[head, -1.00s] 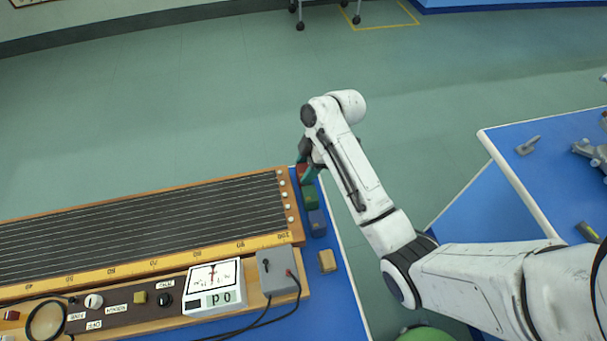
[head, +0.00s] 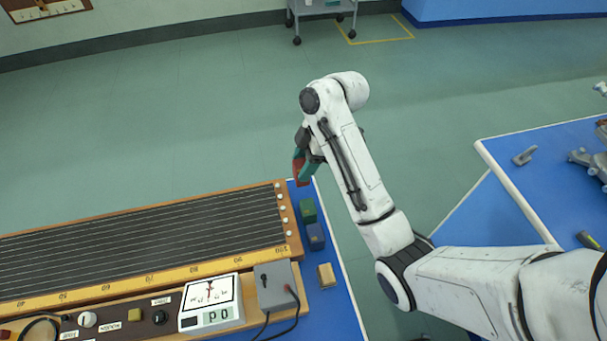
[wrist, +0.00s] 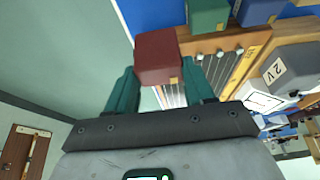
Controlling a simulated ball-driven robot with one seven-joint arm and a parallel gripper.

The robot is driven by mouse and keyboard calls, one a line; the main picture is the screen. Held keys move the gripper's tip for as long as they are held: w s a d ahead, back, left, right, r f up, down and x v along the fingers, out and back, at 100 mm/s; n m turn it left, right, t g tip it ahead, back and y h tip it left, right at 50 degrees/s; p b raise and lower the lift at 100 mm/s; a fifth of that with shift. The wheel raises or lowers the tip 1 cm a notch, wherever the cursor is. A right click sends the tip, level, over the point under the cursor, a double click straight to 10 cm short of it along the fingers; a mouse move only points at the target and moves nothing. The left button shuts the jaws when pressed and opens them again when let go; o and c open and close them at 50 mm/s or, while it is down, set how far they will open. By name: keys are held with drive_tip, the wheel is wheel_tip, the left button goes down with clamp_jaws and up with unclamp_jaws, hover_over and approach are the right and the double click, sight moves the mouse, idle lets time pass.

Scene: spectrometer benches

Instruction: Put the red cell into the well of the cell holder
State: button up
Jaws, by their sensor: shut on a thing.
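The red cell (head: 299,170) is a small dark red block, held up above the far end of the blue bench. It also shows in the wrist view (wrist: 158,58), between the two green fingers. My gripper (head: 305,167) is shut on it; the fingers also show in the wrist view (wrist: 162,85). A green block (head: 307,210) and a blue block (head: 316,236) stand on the bench below, and a tan block (head: 326,275) stands nearer. I cannot make out the cell holder with its well in these views.
A long board with dark wires (head: 150,245) fills the left of the bench. A grey box (head: 275,285) with cables and a white meter (head: 210,302) stand at its near edge. Another blue bench (head: 550,160) with grey instruments is at the right. Open floor lies beyond.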

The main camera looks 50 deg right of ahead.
drive_tip(key=shift+r+p, duration=2.8)
drive_tip(key=shift+p, duration=0.1)
